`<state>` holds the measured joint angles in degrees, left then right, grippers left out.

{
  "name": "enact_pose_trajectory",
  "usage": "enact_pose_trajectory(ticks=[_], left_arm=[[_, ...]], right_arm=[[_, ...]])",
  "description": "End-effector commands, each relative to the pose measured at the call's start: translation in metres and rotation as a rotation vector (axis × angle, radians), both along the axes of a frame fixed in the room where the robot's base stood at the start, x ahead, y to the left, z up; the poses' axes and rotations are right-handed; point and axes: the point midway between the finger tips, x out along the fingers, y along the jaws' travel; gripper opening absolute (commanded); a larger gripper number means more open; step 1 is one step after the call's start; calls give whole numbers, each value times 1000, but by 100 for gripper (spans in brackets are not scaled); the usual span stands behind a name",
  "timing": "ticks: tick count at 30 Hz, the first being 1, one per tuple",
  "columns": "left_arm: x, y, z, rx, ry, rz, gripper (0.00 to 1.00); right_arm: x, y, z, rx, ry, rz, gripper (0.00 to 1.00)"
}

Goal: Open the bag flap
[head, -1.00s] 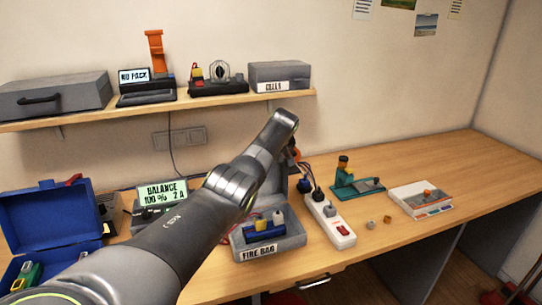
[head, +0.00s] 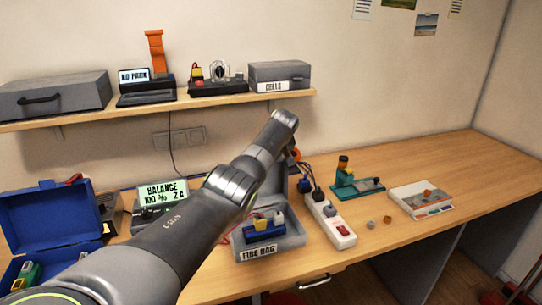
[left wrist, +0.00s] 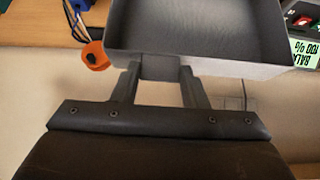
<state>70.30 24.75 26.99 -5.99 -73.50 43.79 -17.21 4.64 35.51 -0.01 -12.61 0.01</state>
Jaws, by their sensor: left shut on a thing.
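The grey fire bag (head: 292,240) sits on the bench with its FIRE BAG label facing front. A blue pack (head: 264,235) with pale and yellow connectors lies in it. The bag's grey flap (head: 279,185) stands raised at the back, partly hidden by my left arm. In the left wrist view the flap (left wrist: 200,45) shows as a shallow grey panel with a rim. My left gripper (left wrist: 159,70) is shut on the small grey tab at its edge. My left fingertips are hidden in the head view, and my right gripper is not in view.
A power strip (head: 331,222) with plugs stands close right of the bag. The charger (head: 162,195) and open blue case (head: 55,220) are to the left. A teal stand (head: 352,183) and white scale (head: 421,203) are farther right. The shelf (head: 210,101) hangs above.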

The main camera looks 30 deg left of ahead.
Motion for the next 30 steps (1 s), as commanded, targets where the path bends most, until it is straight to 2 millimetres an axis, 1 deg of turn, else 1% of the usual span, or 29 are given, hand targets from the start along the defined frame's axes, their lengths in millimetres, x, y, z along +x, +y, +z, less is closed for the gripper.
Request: enact_pose_trajectory(ticks=[5,6,10,11,22,30], left_arm=[[0,2,1,3,-1,2,0],[0,1,0,2,0,2,43],[0,1,0,2,1,1,60],[0,1,0,1,0,1,62],[-1,-1,2,1,1,1,62],[-8,-10,18,1,-2,-1,62]], right_arm=[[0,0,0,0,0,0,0],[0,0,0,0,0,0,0],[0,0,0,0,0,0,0],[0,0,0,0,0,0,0],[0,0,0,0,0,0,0],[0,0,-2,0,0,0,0]])
